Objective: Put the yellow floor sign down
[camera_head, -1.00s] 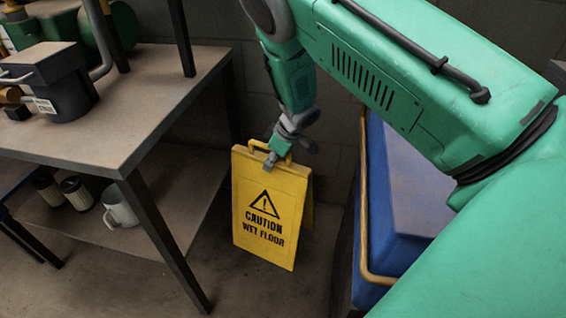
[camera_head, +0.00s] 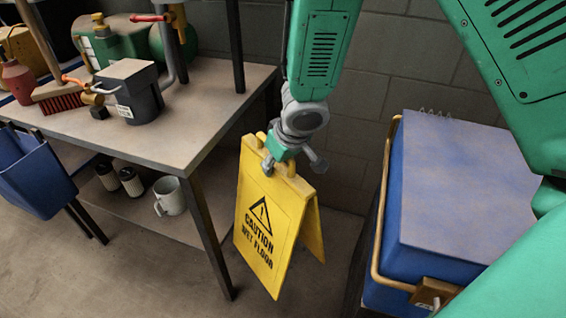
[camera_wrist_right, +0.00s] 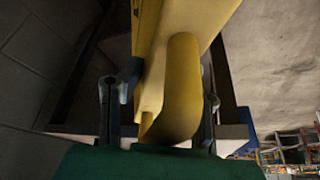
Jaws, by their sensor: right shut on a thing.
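The yellow floor sign (camera_head: 266,222) reads "CAUTION WET FLOOR" and hangs near upright with its two panels slightly spread, in the gap between the workbench and the blue bin. My right gripper (camera_head: 288,160) is at the top of the sign, shut on its handle. In the right wrist view the yellow handle (camera_wrist_right: 182,90) lies between the two fingers of my right gripper (camera_wrist_right: 160,105). Whether the sign's lower edges touch the floor I cannot tell. My left gripper is not in view.
A workbench (camera_head: 190,105) stands on the left, with a dark container (camera_head: 137,98) on top and a white mug (camera_head: 170,196) on its lower shelf. A blue bin (camera_head: 400,240) with a tan rail stands right. A block wall (camera_head: 365,95) closes the back. Floor (camera_head: 150,270) in front is clear.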

